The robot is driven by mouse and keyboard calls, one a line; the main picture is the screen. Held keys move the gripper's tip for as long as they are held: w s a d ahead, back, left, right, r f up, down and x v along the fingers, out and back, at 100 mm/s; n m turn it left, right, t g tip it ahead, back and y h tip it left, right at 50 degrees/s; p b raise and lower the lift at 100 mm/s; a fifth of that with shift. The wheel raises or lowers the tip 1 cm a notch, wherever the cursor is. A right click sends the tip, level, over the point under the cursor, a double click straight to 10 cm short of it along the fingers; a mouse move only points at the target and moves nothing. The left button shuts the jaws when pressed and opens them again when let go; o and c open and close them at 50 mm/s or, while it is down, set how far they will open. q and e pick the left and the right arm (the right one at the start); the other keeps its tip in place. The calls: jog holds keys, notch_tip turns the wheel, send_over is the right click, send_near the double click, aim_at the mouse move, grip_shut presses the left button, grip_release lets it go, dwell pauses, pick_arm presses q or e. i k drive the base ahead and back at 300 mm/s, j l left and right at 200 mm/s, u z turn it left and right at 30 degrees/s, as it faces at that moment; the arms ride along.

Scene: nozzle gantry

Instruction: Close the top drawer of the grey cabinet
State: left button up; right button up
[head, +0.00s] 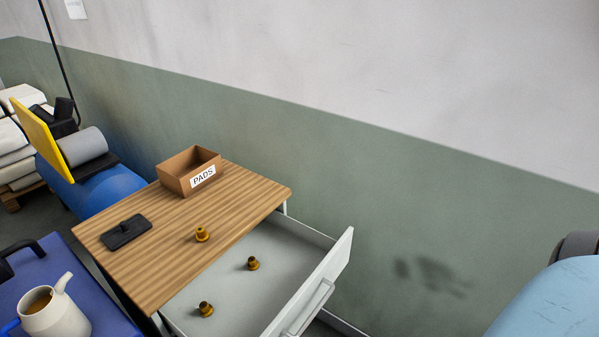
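The grey cabinet has a striped wooden top (165,240), and its body is mostly hidden beneath it. Its top drawer (255,290) is pulled well out toward the lower right. The drawer front (335,265) carries a grey bar handle (311,307). Two brass nozzles stand inside the drawer, one near the middle (253,264) and one nearer the picture's bottom (206,309). The drawer's near end is cut off by the bottom edge. Neither of my grippers shows in the head view.
On the wooden top are a brown box labelled PADS (190,173), a black flat tool (126,232) and a brass nozzle (202,234). A blue surface with a jug (58,312) is at lower left. A light blue rounded object (550,302) is at lower right.

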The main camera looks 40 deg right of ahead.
aim_at(298, 263)
jog(key=z, duration=1.15)
jog(key=j+u, duration=0.25)
jog(key=u, duration=0.15)
